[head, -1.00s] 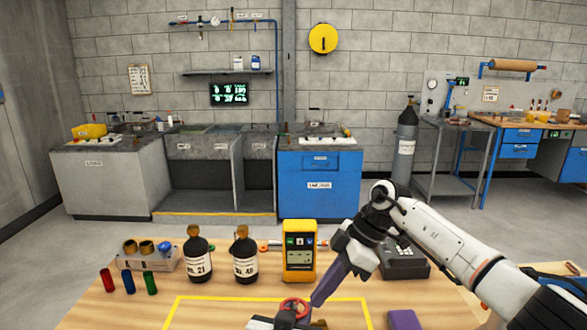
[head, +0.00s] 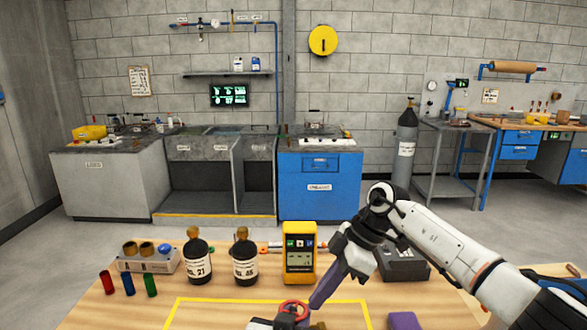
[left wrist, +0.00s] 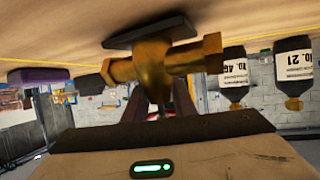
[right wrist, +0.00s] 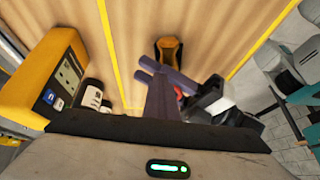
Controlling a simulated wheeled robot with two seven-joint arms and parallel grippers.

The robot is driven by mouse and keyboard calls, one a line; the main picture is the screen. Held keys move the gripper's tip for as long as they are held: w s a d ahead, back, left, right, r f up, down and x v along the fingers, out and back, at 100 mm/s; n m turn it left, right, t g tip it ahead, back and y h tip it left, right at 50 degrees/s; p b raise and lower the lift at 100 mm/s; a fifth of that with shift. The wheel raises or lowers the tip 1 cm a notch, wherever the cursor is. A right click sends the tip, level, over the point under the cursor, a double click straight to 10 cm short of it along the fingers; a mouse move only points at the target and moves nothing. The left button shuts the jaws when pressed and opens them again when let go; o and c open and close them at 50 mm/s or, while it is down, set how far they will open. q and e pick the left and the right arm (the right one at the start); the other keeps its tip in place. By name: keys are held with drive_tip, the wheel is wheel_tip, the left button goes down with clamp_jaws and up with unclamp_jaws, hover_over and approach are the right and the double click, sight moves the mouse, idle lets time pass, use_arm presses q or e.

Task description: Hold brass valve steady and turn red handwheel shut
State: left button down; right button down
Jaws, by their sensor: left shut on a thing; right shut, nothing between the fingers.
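The red handwheel (head: 293,308) shows at the bottom of the head view, over the table's front part. The brass valve (left wrist: 153,68) lies across the left wrist view, just beyond my left fingers (left wrist: 160,108), which are shut on it. My left gripper also shows at the bottom edge of the head view (head: 262,323). My right gripper (head: 314,303) is shut and empty, its purple fingertips right beside the handwheel.
A yellow meter (head: 299,252) and two dark bottles (head: 198,258) (head: 245,258) stand behind. A rack (head: 148,258) and small coloured cylinders (head: 128,282) are at left. A purple block (head: 404,320) lies at right. The yellow-taped area is mostly clear.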

drive_tip(key=shift+s+a+r, duration=0.1)
drive_tip(key=shift+s+a, duration=0.15)
drive_tip(key=shift+s, duration=0.05)
drive_tip(key=shift+s, duration=0.8)
drive_tip(key=shift+s, duration=0.15)
drive_tip(key=shift+s, duration=0.2)
drive_tip(key=shift+s+a+r, duration=0.1)
drive_tip(key=shift+s, duration=0.2)
drive_tip(key=shift+s+a, duration=0.1)
drive_tip(key=shift+s, duration=0.05)
drive_tip(key=shift+s+d+r, duration=0.1)
drive_tip(key=shift+d+r, duration=0.1)
drive_tip(key=shift+d, duration=0.2)
